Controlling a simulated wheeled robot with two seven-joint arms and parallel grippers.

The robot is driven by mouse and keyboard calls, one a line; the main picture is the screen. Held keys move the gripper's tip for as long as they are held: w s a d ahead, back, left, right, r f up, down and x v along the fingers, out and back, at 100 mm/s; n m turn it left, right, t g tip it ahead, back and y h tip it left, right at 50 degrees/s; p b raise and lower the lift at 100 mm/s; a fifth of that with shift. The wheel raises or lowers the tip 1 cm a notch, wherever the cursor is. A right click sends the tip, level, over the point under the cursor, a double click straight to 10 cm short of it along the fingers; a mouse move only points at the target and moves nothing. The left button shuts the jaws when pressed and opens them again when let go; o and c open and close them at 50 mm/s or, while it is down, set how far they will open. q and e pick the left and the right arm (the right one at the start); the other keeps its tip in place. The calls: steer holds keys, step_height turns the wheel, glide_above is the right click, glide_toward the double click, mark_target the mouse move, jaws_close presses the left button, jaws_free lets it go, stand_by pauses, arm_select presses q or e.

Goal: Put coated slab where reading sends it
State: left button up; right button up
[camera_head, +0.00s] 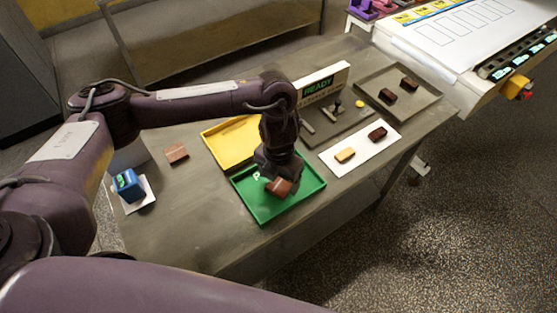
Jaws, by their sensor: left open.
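My left gripper (278,178) points down over the green tray (304,205), with its jaws open. A reddish-brown coated slab (280,188) is at its fingertips, over the tray's floor. Part of the slab is hidden by the gripper, and I cannot tell whether it rests on the tray. The yellow tray (226,146) is just behind the green one, partly covered by my arm. A sign (319,87) behind reads READY in green; its lower line is too small to read. My right gripper is not in view.
Another brown slab (176,153) lies on the table at left, near a blue device (127,185) on a white pad. A white board (360,149) holds a tan and a dark piece. A grey tray (414,102) holds two dark pieces. The table's front left is clear.

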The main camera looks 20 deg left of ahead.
mark_target(279, 187)
arm_select(q)
step_height(279, 187, up, 10)
stand_by(0.4)
steer(key=shift+f, duration=0.15)
stand_by(0.3)
